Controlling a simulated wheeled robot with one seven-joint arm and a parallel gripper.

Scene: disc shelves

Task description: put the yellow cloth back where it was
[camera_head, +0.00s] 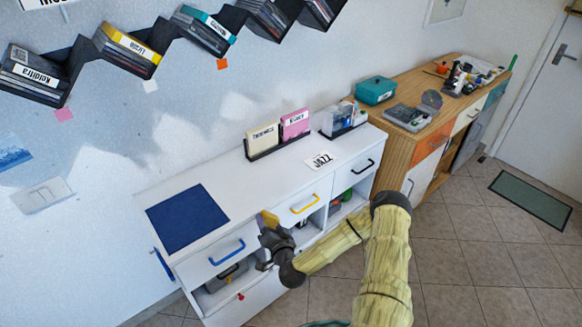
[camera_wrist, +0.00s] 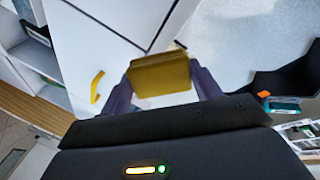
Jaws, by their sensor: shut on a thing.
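The yellow cloth (camera_wrist: 160,75) looks like a folded, boxy block in the wrist view. My gripper (camera_wrist: 162,88) is shut on it, with one dark finger at each side. In the head view the cloth (camera_head: 270,219) is a small yellow patch at the tip of my gripper (camera_head: 268,232), partly hidden by it. My gripper is at the front edge of the white cabinet (camera_head: 243,194), between the blue handle (camera_head: 227,252) and the yellow handle (camera_head: 304,204). Whether the cloth touches the cabinet I cannot tell.
A dark blue mat (camera_head: 187,218) lies on the cabinet top's left end. Zigzag disc shelves (camera_head: 82,66) hang above.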

